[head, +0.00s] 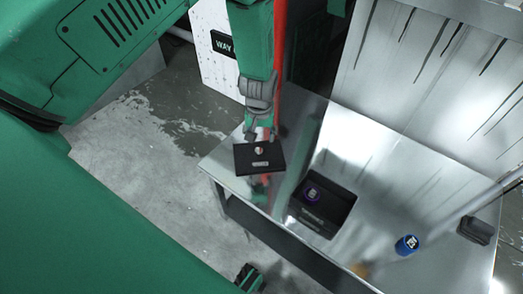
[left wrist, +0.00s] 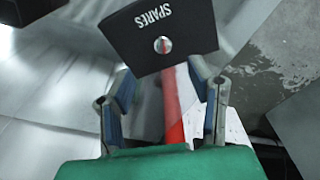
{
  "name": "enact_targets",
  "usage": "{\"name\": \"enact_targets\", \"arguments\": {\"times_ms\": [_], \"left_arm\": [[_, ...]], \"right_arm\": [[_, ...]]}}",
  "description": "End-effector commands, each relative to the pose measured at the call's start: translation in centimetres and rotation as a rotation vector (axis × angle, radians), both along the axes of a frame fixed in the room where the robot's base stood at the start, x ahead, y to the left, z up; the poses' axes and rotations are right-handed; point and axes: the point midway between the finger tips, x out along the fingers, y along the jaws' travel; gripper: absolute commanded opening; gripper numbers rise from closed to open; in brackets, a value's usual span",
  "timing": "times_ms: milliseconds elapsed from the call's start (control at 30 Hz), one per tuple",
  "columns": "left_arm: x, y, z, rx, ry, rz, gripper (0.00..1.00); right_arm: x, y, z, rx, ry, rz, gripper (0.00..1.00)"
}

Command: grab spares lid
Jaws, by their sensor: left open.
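The spares lid (head: 259,160) is a flat black plate with a round silver knob and a pale label. It is at the left end of the metal table in the head view. In the left wrist view the lid (left wrist: 158,30) is at the top, and its label reads "SPARES". My left gripper (head: 259,136) is open beside the lid's knob in the head view. In the left wrist view its two fingers (left wrist: 163,95) are spread, with the knob beyond them and nothing gripped between them. I cannot tell whether the fingers touch the lid. My right gripper is not in view.
A blue can (head: 407,244) and a dark block (head: 475,230) are farther right. A metal wall stands behind. Bare tabletop lies between the box and the can.

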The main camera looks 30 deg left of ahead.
Motion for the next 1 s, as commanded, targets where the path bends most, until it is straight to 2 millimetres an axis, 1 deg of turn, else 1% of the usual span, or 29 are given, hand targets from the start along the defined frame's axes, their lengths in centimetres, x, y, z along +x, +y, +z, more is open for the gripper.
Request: {"name": "enact_targets", "arguments": {"times_ms": [33, 133, 233, 467, 700, 800, 1000], "left_arm": [[0.1, 0.0, -1.4, 0.001, 0.001, -0.002, 0.47], [0.3, 0.2, -3.1, 0.0, 0.0, -0.002, 0.47], [0.4, 0.5, -4.1, -0.003, -0.002, 0.0, 0.47], [0.5, 0.9, -5.4, -0.007, -0.002, -0.001, 0.47], [0.8, 1.4, -9.0, -0.004, -0.001, -0.002, 0.47], [1.0, 1.4, -9.7, -0.001, -0.002, -0.003, 0.47], [1.0, 1.5, -9.6, -0.003, -0.003, -0.002, 0.47]], "right_arm": [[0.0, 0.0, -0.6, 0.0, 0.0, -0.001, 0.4], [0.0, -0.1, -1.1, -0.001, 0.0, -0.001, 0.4], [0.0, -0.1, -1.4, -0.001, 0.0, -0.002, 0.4], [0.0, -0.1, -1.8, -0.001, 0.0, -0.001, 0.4], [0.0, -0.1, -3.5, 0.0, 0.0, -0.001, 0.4], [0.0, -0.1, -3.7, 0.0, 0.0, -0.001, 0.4], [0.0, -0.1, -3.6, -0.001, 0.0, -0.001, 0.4]]}}
